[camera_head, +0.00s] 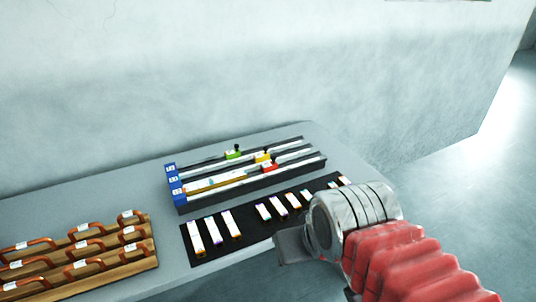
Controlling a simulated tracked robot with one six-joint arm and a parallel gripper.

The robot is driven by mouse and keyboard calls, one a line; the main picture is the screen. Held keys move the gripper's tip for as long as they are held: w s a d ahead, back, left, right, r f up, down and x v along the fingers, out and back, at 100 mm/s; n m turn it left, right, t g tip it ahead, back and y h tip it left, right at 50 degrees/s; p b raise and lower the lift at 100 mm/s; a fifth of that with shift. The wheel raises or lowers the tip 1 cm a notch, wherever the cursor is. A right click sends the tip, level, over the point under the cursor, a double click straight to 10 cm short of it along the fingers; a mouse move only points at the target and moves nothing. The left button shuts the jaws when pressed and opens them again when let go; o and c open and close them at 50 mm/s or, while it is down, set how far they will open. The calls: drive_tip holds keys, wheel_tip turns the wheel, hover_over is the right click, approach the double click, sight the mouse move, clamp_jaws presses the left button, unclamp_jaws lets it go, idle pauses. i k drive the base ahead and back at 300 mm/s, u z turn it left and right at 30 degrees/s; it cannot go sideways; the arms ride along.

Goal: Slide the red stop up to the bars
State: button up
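The red stop (269,167) sits on the nearest rail of a dark three-lane rack (298,178), right of the lane's middle. Left of it in that lane lie an orange-brown bar (208,187) and paler pieces too small to separate clearly. Whether any bar touches the red stop cannot be told. A yellow stop (262,157) and a green stop (233,154) sit on the lanes behind. Blue labelled blocks (174,180) close the left ends. My gripper (290,246) is in front of the rack, over the table's front edge, apart from the red stop. Its fingers are not clearly visible.
A black mat (250,227) with several pale bars (214,229) lies in front of the rack. A wooden board with copper-coloured handles (100,255) stands at the left. The grey table (340,160) is bare right of the rack. A wall rises behind.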

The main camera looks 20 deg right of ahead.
sight(269, 166)
drive_tip(key=i, duration=0.95)
